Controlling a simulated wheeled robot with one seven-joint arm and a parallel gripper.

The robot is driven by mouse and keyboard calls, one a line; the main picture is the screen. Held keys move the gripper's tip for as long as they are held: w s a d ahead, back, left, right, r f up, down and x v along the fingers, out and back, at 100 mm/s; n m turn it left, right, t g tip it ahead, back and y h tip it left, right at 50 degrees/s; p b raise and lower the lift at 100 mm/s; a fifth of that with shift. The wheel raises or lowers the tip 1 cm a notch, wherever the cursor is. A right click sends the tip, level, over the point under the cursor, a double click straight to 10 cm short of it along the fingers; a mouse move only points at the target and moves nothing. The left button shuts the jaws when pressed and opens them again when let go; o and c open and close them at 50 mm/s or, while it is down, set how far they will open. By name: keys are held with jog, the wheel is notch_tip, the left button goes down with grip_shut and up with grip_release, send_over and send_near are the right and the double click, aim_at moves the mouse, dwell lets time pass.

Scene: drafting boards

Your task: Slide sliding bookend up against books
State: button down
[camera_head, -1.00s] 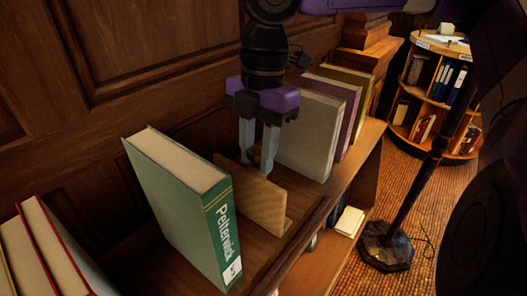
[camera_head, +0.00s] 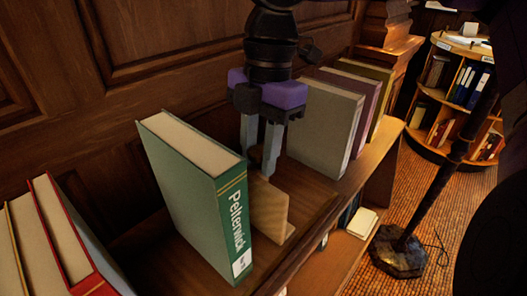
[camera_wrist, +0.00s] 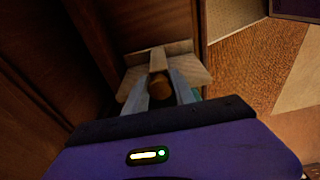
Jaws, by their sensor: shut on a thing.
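The sliding bookend (camera_head: 270,210) is a light wooden plate standing on the shelf, just right of a tall green book (camera_head: 205,195) marked Pelterwick. The green book hides part of it, and I cannot tell whether they touch. My gripper (camera_head: 259,164) points down over the bookend. In the wrist view my gripper (camera_wrist: 160,95) is shut on the bookend's round brown knob, with the pale bookend (camera_wrist: 150,58) beyond. Grey, purple and olive books (camera_head: 327,125) stand upright on the right, apart from the bookend.
Red-edged books (camera_head: 62,235) stand at the lower left. A wood-panelled wall (camera_head: 190,50) rises behind the shelf. The shelf's front edge (camera_head: 325,232) drops to a lower level. A dark stand (camera_head: 400,252) and round bookcase (camera_head: 460,95) stand on the floor.

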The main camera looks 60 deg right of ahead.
jog(key=c, duration=1)
grip_release()
jog(key=shift+a, duration=0.15)
jog(key=shift+c, duration=0.2)
jog(key=shift+s+d+r+p, duration=0.1)
jog(key=shift+d+r+p, duration=0.15)
jog(key=shift+r+p, duration=1.1)
jog(key=shift+d+r+p, duration=0.2)
jog(key=shift+r+p, duration=0.3)
jog(key=shift+r, duration=1.55)
jog(key=shift+s+d+r+p, duration=0.1)
jog(key=shift+d+r+p, duration=0.15)
jog(key=shift+r+p, duration=1.1)
jog(key=shift+r+b, duration=0.35)
jog(key=shift+b, duration=0.1)
jog(key=shift+f, duration=0.15)
jog(key=f+b, duration=0.1)
jog(key=f, duration=0.2)
jog(key=a+f+b, duration=0.1)
jog(key=f+b, duration=0.1)
jog(key=f, duration=0.1)
jog(key=f+b, duration=0.2)
jog(key=f, duration=0.1)
jog(key=shift+w+a, duration=0.15)
jog(key=shift+w, duration=0.1)
jog(key=shift+f, duration=0.4)
